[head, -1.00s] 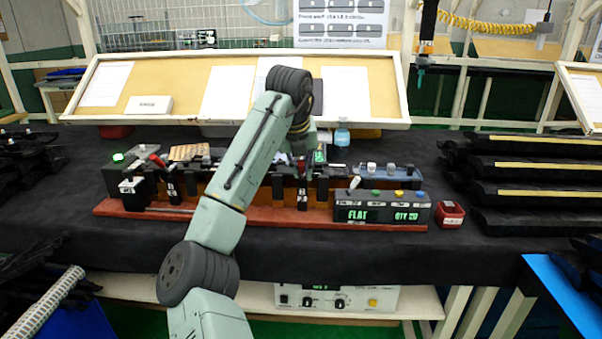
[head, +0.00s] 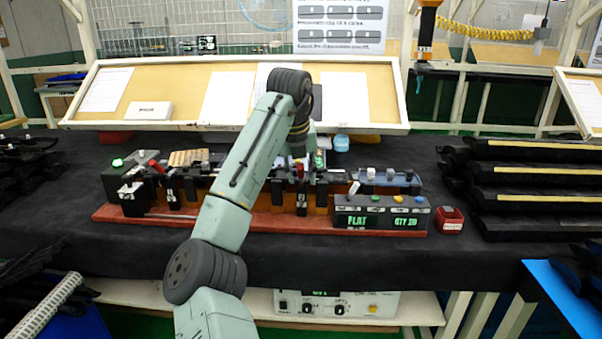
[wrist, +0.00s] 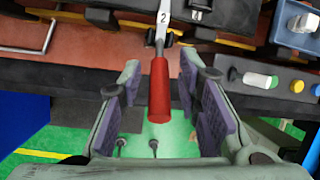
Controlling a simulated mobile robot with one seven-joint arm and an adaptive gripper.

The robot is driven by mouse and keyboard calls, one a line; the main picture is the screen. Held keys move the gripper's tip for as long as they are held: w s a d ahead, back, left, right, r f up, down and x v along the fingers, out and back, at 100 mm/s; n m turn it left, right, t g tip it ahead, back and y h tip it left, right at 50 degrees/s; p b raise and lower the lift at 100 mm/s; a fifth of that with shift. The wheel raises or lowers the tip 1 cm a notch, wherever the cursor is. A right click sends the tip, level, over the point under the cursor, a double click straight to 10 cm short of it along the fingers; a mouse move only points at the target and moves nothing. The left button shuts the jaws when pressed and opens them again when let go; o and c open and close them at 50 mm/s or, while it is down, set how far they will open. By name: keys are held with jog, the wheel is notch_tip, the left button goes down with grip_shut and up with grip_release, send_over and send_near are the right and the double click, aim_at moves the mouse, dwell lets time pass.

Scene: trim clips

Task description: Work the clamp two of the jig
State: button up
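The jig (head: 262,220) is a long reddish base on the black bench, with a row of dark clamps and holders. Clamp two (wrist: 165,18) carries a white tag marked 2 and a red handle (wrist: 159,92). In the head view its red handle (head: 300,171) shows just right of my arm. My gripper (wrist: 160,78) is open, its purple-padded fingers on either side of the red handle, with visible gaps. In the head view my gripper is mostly hidden behind my wrist. Another clamp with a red handle (head: 154,166) stands at the jig's left.
A control box (head: 381,216) reading FLAT and QTY 20, with a toggle and coloured buttons, stands right of clamp two. A small red box (head: 450,219) is beside it. Stacked black trim parts (head: 535,180) fill the right side. The bench front strip is clear.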

jog(key=v, duration=1.2)
